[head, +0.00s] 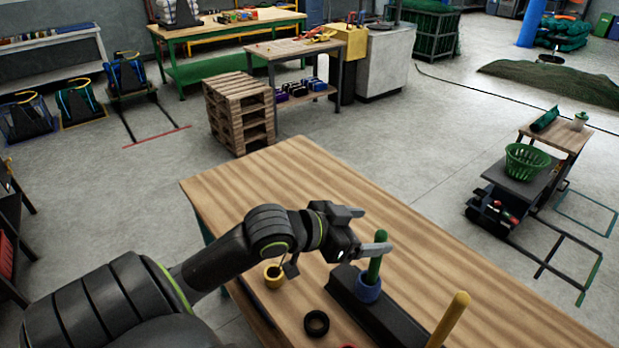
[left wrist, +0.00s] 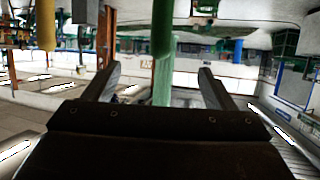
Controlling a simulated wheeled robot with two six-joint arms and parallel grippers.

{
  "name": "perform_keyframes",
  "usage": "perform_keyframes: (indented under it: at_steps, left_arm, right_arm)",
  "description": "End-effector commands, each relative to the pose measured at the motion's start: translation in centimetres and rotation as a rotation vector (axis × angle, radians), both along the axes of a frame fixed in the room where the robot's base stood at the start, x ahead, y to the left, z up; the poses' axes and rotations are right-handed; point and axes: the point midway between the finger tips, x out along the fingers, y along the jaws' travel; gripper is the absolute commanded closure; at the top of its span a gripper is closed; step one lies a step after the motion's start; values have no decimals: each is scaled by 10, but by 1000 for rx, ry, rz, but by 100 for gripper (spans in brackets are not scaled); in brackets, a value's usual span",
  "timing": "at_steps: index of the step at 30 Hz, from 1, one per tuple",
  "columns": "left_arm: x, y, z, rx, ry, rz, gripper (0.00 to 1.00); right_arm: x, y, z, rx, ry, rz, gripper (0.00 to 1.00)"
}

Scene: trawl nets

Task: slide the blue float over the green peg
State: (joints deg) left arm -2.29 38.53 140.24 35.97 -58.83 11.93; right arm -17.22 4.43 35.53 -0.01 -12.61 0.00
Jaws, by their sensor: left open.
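The green peg (head: 375,264) stands upright on a dark base block (head: 398,326) on the wooden table. The blue float (head: 368,288) is around the lower part of the green peg, low down by the block. My left gripper (head: 367,232) is open at the upper part of the peg, above the blue float, and holds nothing. In the left wrist view the green peg (left wrist: 163,50) shows between the two spread fingers (left wrist: 158,82); I cannot tell whether they touch it. The blue float does not show there. My right gripper is not in view.
A yellow peg (head: 449,320) stands on the right of the green one. A yellow ring-shaped float (head: 273,277) and a black one (head: 316,323) lie on the table, with a red piece (head: 348,346) at the bottom edge. The far tabletop (head: 300,170) is clear.

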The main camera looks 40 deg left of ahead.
Motion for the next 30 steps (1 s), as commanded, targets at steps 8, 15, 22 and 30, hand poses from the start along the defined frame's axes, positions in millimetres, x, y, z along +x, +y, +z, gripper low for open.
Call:
perform_keyframes:
  at_steps: [8, 15, 22, 30]
  left_arm:
    - [-32, 13, 18, 4, 7, -2, 22]
    - [-55, 23, 29, 0, 7, -1, 22]
    - [-78, 33, 38, 3, 7, 0, 22]
    - [-101, 42, 47, 1, 4, 1, 22]
  right_arm:
    - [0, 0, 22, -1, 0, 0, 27]
    - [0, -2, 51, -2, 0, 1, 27]
    - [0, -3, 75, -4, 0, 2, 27]
    - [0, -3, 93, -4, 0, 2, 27]
